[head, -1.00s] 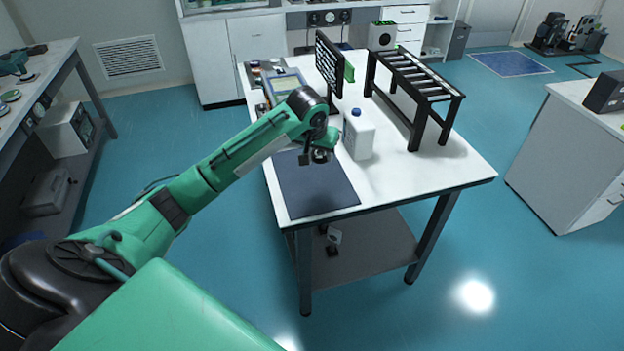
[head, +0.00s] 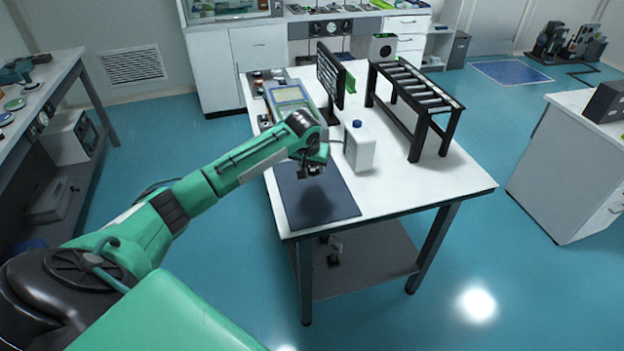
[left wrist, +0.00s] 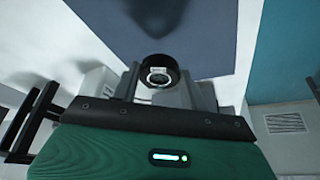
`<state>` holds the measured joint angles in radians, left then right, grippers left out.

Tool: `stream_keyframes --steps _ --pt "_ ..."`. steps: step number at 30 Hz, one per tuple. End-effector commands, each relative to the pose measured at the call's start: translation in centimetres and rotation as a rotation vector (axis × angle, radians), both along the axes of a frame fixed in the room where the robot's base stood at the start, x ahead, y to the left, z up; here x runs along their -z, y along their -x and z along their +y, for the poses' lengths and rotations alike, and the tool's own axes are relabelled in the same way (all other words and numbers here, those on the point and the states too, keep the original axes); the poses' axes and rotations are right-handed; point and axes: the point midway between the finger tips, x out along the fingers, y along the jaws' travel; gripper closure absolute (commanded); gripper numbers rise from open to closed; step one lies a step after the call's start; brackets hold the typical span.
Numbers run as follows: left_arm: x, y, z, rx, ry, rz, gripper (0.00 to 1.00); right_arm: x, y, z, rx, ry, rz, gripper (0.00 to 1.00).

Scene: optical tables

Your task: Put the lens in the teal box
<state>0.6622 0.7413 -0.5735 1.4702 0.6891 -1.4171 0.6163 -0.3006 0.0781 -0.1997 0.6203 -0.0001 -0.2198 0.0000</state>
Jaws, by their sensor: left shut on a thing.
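My left gripper (head: 313,172) is above the dark mat on the white table, left of the white bottle. In the left wrist view the left gripper (left wrist: 160,88) is shut on the lens (left wrist: 158,77), a round glass in a thick black ring, held between the fingertips. In the head view the lens is too small and dark to make out clearly. I cannot pick out a teal box for certain; a flat blue-green case (head: 290,95) lies on the table behind my wrist, partly covered by it. My right gripper is not in view.
The dark mat (head: 325,205) lies at the table's near left. A white bottle (head: 360,150) with a blue cap stands beside it. A black slatted panel (head: 329,78) and a black roller rack (head: 415,85) stand farther back. The table's front right (head: 430,185) is clear.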

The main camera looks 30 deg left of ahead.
Motion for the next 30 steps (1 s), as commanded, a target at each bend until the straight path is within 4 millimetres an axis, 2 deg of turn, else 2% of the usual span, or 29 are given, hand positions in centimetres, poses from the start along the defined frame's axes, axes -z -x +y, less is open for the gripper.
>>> stream_keyframes --steps 3,8,15,27,28,30 --pt "1.7 0.1 0.0 0.000 0.001 0.002 0.79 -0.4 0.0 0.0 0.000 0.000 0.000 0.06" --pt "2.9 0.0 0.0 -0.001 0.000 0.002 0.79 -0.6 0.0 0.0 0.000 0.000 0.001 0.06" --pt "6.3 0.0 0.0 0.000 0.000 0.001 0.79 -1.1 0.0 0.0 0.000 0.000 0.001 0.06" --pt "6.9 0.0 0.0 0.000 0.000 0.000 0.79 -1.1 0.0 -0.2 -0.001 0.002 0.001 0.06" --pt "6.9 0.0 0.0 0.000 0.000 -0.001 0.54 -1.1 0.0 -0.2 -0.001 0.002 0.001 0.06" --pt "6.9 0.0 0.0 0.000 0.000 -0.001 0.41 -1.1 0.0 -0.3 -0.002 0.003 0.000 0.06"
